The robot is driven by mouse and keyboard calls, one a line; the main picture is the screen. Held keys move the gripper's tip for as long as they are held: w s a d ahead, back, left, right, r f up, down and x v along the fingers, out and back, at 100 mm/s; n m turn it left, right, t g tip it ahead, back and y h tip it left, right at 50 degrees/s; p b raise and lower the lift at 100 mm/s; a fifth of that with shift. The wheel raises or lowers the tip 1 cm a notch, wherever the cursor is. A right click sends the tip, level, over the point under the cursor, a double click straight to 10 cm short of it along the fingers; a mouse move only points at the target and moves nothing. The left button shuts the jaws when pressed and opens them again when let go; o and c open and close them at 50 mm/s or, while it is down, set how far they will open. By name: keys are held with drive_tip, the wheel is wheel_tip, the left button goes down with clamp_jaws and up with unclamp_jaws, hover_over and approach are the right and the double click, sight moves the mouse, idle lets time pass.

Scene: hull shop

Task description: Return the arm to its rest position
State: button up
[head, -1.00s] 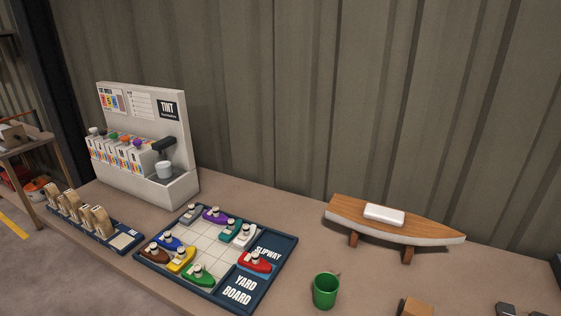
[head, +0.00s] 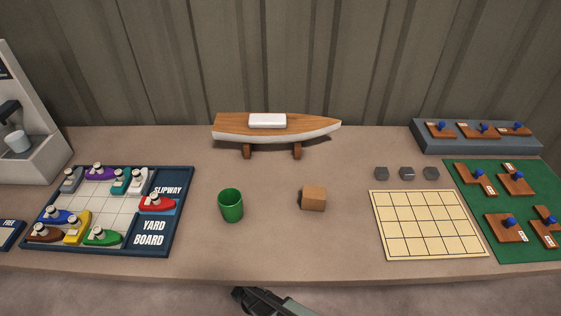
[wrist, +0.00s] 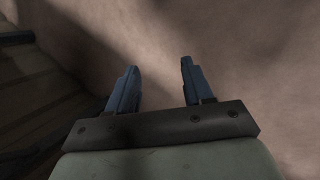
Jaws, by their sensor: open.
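In the wrist view my gripper (wrist: 155,78) has its two blue-grey fingers apart, with nothing between them. Behind them is a plain brownish surface, partly in shadow. In the head view a dark part of my arm shows at the bottom edge, in front of the bench (head: 330,268); the fingertips cannot be made out there. My arm touches none of the things on the bench in that view.
On the bench stand a yard board (head: 178,240) with several toy boats, a green cup (head: 231,206), a brown block (head: 313,199), a model hull (head: 320,131) on supports, a gridded tan board (head: 425,225), small dark cubes (head: 407,174) and a green mat (head: 487,205). The front middle is clear.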

drive_tip(key=s+d+r+m+g+y, duration=0.2)
drive_tip(key=s+d+r+m+g, duration=0.1)
drive_tip(key=s+d, duration=0.4)
drive_tip(key=s+d+r+m+g+y, duration=0.3)
drive_tip(key=s+d, duration=0.4)
drive_tip(key=d, duration=0.7)
drive_tip(key=shift+r+m+g, duration=0.5)
drive_tip(key=shift+r+m, duration=0.1)
drive_tip(key=shift+r, duration=0.35)
idle(0.5)
